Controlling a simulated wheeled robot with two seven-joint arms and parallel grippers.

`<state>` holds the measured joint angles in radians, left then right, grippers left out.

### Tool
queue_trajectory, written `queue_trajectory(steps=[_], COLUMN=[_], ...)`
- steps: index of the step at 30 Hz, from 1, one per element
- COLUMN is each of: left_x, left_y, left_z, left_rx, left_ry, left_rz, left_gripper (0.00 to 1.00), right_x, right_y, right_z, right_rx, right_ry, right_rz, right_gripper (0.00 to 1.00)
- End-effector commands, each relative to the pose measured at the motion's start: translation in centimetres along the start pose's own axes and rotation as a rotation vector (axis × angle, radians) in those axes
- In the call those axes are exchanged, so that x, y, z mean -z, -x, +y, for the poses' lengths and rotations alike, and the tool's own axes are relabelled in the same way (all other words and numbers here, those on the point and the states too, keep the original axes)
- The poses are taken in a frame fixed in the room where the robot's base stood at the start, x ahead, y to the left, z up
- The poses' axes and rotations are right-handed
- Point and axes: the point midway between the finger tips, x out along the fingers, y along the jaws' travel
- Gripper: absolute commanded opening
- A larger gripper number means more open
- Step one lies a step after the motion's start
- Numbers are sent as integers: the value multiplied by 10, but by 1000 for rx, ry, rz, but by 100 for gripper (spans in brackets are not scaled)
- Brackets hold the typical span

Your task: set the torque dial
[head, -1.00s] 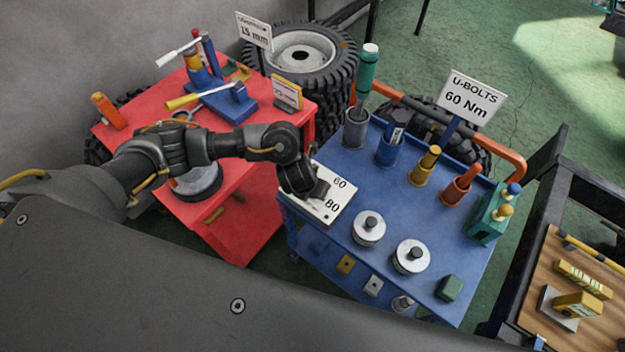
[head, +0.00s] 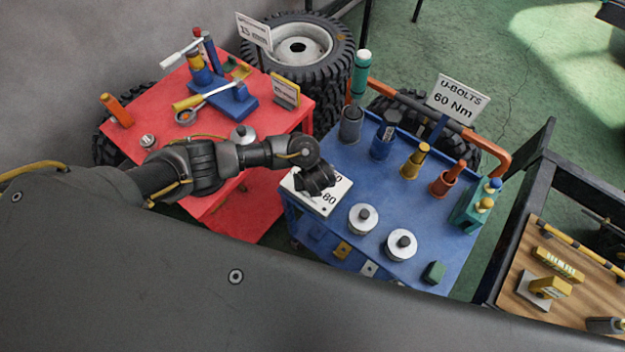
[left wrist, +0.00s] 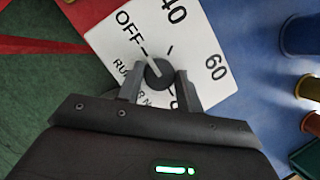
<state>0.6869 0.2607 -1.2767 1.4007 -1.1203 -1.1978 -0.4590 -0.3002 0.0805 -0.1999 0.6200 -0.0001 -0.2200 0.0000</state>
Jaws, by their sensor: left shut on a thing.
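The dial plate (head: 325,206) is a white card on the near left corner of the blue cart. In the left wrist view the plate (left wrist: 206,50) shows OFF, 40, 60 and a partly hidden RUN label. The dark round dial knob (left wrist: 160,73) has a pale pointer line directed towards the OFF label. My left gripper (left wrist: 160,82) is shut on the knob, one finger on each side. In the head view my left gripper (head: 316,180) covers the knob and part of the 60 label. A sign reading U-BOLTS 60 Nm (head: 458,100) stands behind the cart. My right gripper is not in view.
The blue cart (head: 330,150) also holds two round silver weights (head: 363,219), several coloured sockets and a green block (head: 433,272). A red cart (head: 130,140) with tools stands left, under my left arm. A wooden bench (head: 520,260) is at the right.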

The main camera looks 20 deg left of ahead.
Motion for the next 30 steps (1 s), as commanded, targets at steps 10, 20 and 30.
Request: queue_trajectory(steps=[10, 20, 30], left_x=[-1, 0, 0], left_y=[0, 0, 3], left_z=[0, 0, -4], left_rx=[-5, -5, -1], left_ry=[15, 13, 6], left_rz=[-1, 0, 1], left_gripper=[13, 58, 58], right_x=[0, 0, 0], right_y=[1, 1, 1], right_z=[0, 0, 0], right_rx=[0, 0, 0], right_ry=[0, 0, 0], right_rz=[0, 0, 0], right_gripper=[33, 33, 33])
